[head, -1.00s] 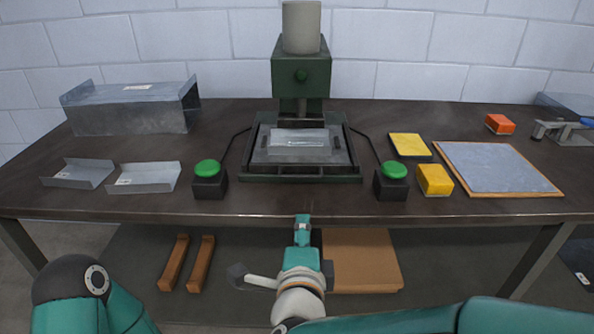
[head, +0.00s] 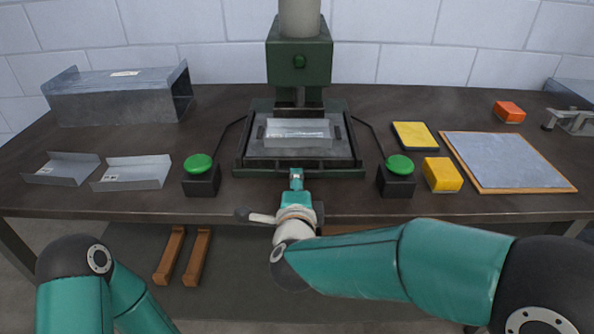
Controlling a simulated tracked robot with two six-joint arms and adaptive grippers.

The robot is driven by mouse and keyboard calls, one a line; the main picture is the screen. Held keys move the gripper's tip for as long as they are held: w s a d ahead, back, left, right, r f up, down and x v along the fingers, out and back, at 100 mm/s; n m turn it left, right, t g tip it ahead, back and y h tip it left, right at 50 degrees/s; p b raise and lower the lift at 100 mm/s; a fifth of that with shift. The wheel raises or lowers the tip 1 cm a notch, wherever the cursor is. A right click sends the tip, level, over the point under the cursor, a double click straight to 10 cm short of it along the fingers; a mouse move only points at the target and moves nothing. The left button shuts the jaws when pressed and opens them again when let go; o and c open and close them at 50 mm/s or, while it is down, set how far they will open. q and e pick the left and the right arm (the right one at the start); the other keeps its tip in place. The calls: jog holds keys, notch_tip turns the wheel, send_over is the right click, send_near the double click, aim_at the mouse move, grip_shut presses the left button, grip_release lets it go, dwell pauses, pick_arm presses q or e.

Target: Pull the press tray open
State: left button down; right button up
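The green press (head: 299,60) stands at the back middle of the bench. Its grey tray (head: 255,152) lies under the press head, inside a dark green frame, with a bent sheet-metal piece (head: 298,133) on it. A dark bar (head: 262,172) runs along the front. My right gripper (head: 296,174) is at the middle of this front bar, its tip reaching or overlapping it. I cannot tell whether it touches, or whether its fingers are open or shut. Of my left arm only links show at the lower left; its gripper is out of view.
Green buttons on black boxes, left (head: 200,175) and right (head: 398,176), flank the press with cables. A yellow block (head: 442,174) and a wood-edged board (head: 508,162) lie right. Metal channels (head: 134,172) lie left. The bench front strip between the button boxes is otherwise clear.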

jog(key=x, duration=0.6)
jog(key=shift+w+f, duration=0.1)
jog(key=shift+w, duration=0.15)
grip_shut()
